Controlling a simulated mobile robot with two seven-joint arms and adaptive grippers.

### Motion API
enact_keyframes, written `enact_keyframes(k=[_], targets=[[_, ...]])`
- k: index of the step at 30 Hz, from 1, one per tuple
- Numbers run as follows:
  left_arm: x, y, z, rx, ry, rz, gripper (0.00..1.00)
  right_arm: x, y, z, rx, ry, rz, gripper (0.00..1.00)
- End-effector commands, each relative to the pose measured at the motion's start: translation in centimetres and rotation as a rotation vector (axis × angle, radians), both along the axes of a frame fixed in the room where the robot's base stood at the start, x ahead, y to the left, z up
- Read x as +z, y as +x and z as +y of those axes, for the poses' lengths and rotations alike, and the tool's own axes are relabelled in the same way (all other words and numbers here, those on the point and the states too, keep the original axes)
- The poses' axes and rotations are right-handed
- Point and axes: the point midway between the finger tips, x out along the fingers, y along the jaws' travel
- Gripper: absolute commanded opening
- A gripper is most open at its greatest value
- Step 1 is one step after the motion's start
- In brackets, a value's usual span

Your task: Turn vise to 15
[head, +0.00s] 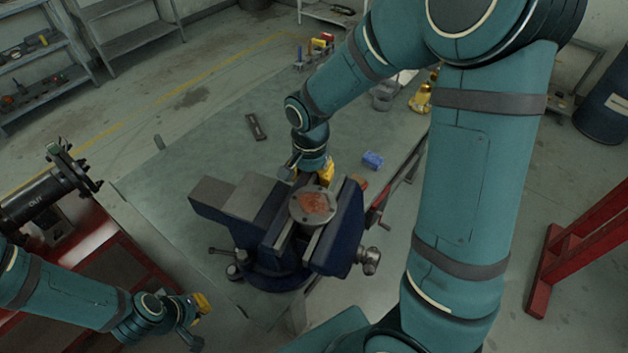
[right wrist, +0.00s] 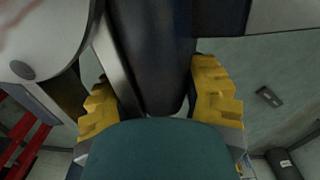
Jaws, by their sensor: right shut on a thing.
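The dark blue vise (head: 346,238) stands on the workbench in the middle of the head view. A round grey flange with a rusty face (head: 314,204) sits between its jaws. My right gripper (head: 318,172) is at the far side of the vise, partly hidden behind it and the wrist. In the right wrist view its yellow fingers (right wrist: 155,85) are on both sides of a dark blue part of the vise (right wrist: 155,45) and shut on it. My left gripper (head: 198,308) is at the lower left, apart from the vise; its finger opening is unclear.
The green-grey workbench (head: 190,165) has free room left of the vise. A small blue box (head: 373,160) and a dark bar (head: 256,127) lie on it. A black pipe (head: 40,205) is at the left, above a red cabinet. A red frame (head: 580,255) stands at the right.

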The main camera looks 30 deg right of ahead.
Motion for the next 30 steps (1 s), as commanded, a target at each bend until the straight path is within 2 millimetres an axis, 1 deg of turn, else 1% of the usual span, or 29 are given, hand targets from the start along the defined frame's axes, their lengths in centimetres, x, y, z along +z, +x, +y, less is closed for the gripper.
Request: enact_keyframes(k=[6, 7, 8, 9, 10, 18, 22, 26, 30], targets=[[0.0, 0.0, 0.0, 0.0, 0.0, 0.0, 0.0, 0.0, 0.0, 0.0, -0.004, 0.001, 0.0, 0.03], [0.0, 0.0, 0.0, 0.0, 0.0, 0.0, 0.0, 0.0, 0.0, 0.0, -0.004, 0.001, 0.0, 0.52], [0.0, 0.0, 0.0, 0.0, 0.0, 0.0, 0.0, 0.0, 0.0, 0.0, -0.004, 0.001, 0.0, 0.63], [0.0, 0.0, 0.0, 0.0, 0.0, 0.0, 0.0, 0.0, 0.0, 0.0, -0.004, 0.001, 0.001, 0.77], [0.0, 0.0, 0.0, 0.0, 0.0, 0.0, 0.0, 0.0, 0.0, 0.0, -0.004, 0.001, 0.001, 0.79], [0.0, 0.0, 0.0, 0.0, 0.0, 0.0, 0.0, 0.0, 0.0, 0.0, -0.004, 0.001, 0.001, 0.79], [0.0, 0.0, 0.0, 0.0, 0.0, 0.0, 0.0, 0.7, 0.0, 0.0, -0.004, 0.001, -0.002, 0.79], [0.0, 0.0, 0.0, 0.0, 0.0, 0.0, 0.0, 2.6, 0.0, 0.0, -0.005, 0.002, -0.004, 0.79], [0.0, 0.0, 0.0, 0.0, 0.0, 0.0, 0.0, 5.5, 0.0, 0.0, -0.005, 0.002, -0.006, 0.79]])
